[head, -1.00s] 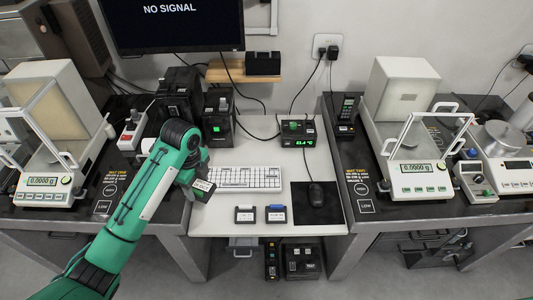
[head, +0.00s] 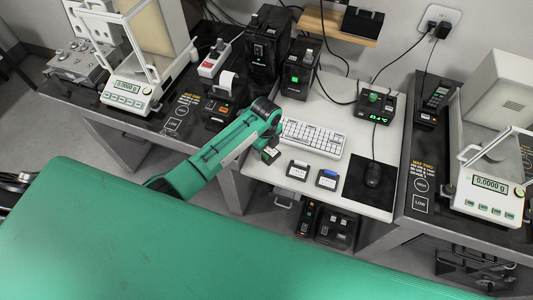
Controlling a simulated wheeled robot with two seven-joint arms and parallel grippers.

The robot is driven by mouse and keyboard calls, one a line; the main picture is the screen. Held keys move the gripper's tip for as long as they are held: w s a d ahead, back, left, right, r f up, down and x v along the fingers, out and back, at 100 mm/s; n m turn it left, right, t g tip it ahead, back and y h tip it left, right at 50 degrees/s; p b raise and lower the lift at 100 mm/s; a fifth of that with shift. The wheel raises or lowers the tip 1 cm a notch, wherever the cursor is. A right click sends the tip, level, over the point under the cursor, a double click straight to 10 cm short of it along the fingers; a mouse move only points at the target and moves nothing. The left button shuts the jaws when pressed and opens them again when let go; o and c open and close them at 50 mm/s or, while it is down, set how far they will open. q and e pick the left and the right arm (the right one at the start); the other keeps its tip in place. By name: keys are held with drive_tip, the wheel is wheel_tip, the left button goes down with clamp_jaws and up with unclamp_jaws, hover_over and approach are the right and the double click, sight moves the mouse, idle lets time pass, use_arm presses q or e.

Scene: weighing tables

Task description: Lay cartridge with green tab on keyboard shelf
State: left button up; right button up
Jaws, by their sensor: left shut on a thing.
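My left gripper (head: 269,147) is shut on a small dark cartridge with a pale label (head: 270,155). It holds the cartridge by the left end of the white keyboard (head: 311,138), over the left part of the pale keyboard shelf (head: 262,172). The gripper hides much of the cartridge, and I cannot make out its tab colour. I cannot tell whether it touches the shelf. Two other dark cartridges lie in front of the keyboard, one with a grey-white tab (head: 298,170) and one with a blue tab (head: 327,179). My right gripper is out of view.
A black mouse (head: 372,175) lies on a dark mat (head: 356,187) at the right of the shelf. A device with a green display (head: 375,106) stands behind. Balances stand left (head: 135,92) and right (head: 486,190). A broad green part of mine covers the bottom.

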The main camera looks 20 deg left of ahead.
sight(266, 156)
use_arm(q)
drive_tip(key=shift+f, duration=2.75)
drive_tip(key=shift+f, duration=0.1)
drive_tip(key=o, duration=1)
wheel_tip(266, 156, up, 12)
drive_tip(key=shift+r+b, duration=0.15)
drive_tip(key=shift+b, duration=0.35)
